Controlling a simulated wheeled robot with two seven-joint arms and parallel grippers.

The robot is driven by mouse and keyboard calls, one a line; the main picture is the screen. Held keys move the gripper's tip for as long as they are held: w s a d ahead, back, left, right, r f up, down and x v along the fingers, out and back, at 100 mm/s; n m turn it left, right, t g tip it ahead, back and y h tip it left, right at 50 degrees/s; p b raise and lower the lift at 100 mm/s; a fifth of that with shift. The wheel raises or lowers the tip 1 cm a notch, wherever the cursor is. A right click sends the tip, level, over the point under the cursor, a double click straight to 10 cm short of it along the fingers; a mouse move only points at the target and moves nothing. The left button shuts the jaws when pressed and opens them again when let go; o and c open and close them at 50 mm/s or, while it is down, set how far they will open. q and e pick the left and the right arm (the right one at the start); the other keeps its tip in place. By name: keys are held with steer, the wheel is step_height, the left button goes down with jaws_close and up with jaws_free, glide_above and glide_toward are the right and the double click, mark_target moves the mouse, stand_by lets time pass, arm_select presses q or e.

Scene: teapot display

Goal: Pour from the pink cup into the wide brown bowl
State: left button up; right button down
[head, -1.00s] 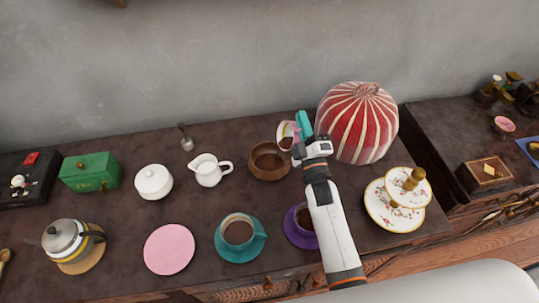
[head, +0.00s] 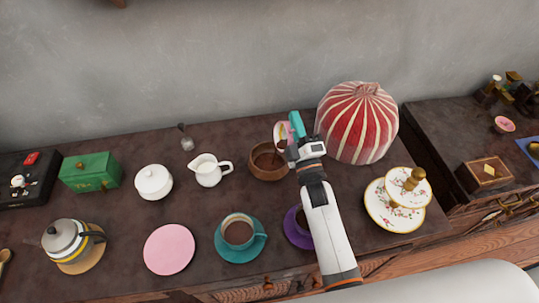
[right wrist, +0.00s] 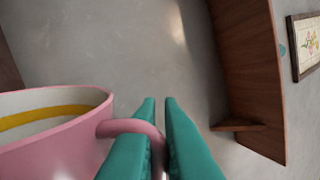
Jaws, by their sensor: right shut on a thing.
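The pink cup (head: 281,130) is held up at the right rim of the wide brown bowl (head: 257,172), its mouth tilted down to the left over the bowl. Brown shows at the cup's mouth and inside the bowl; I cannot tell clearly whether a stream is falling. My right gripper (head: 296,121) is shut on the cup's handle. In the right wrist view the pink cup (right wrist: 62,150) is at the left, with a yellow band inside, and its handle passes between the teal fingers (right wrist: 161,103). My left gripper is not in view.
A red striped tea cosy (head: 357,125) stands close right of my gripper. A white creamer (head: 208,170) is left of the bowl. A teal cup (head: 238,232), a purple saucer (head: 294,228) partly behind my arm, and a tiered plate stand (head: 394,212) are nearer. A pink coaster (head: 169,249) is empty.

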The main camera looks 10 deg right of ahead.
steer(key=shift+a+r+n, duration=0.15)
steer(key=shift+a+n, duration=0.15)
steer(key=shift+a, duration=0.1)
